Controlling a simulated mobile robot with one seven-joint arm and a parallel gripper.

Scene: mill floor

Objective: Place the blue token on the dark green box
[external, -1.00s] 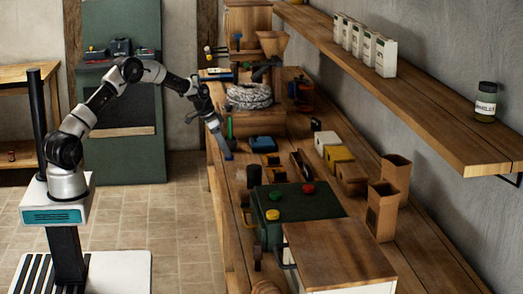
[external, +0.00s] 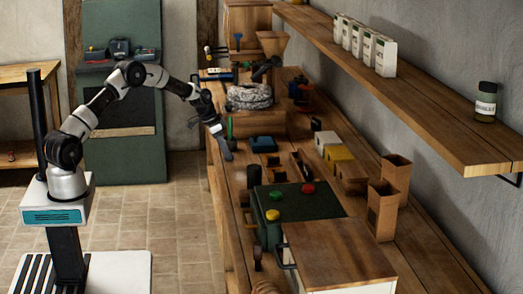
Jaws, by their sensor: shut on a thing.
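The dark green box (external: 316,207) stands on the near half of the long wooden bench, with a green knob-like piece, a red one and a yellowish one on its top. My gripper (external: 228,155) points down over the bench's left edge, beyond the box and to its left. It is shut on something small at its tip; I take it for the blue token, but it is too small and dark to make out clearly. No blue piece shows on the box top. The gripper and what it holds are well apart from the box.
A blue tray (external: 263,144) lies just right of my gripper. A wood-topped white case (external: 338,255) stands in front of the green box. A wall shelf (external: 420,105) overhangs the right.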

